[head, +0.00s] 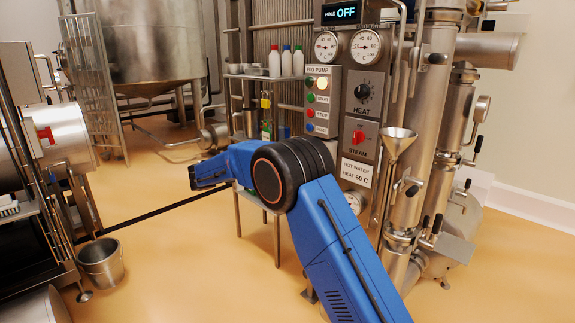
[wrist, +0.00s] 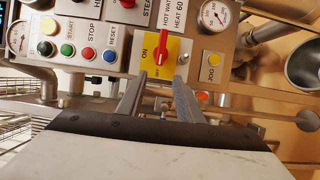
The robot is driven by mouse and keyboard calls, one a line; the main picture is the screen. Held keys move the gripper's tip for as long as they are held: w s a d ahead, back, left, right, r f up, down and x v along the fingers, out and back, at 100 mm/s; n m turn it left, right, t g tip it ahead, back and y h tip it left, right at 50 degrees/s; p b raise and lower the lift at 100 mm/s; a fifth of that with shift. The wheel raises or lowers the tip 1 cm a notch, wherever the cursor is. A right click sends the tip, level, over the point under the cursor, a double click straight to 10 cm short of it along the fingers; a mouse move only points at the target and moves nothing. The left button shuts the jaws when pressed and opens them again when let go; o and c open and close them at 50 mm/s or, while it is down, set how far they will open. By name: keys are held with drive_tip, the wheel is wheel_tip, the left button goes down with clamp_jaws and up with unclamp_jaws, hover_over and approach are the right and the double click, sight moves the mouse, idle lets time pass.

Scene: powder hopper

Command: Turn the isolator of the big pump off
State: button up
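The isolator (wrist: 147,58) is a yellow plate with a red handle (wrist: 160,50) and the words ON and OFF, in the wrist view. The handle looks roughly upright in that picture; its exact setting is hard to tell. My gripper (wrist: 158,82) is open and empty, its two fingers apart just below the plate in the picture, not clearly touching it. The big pump panel (head: 311,85) shows in the head view with its START, STOP and RESET buttons. My blue arm covers the area below it, and the isolator and gripper do not show there.
Green, red and blue buttons (wrist: 88,54) sit left of the isolator, and a yellow JOG button (wrist: 213,60) right of it. A red steam switch (head: 360,137) and a metal funnel (head: 399,140) are close by. A bucket (head: 102,264) stands on the floor at left.

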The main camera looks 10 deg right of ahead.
drive_tip(key=shift+v, duration=2.45)
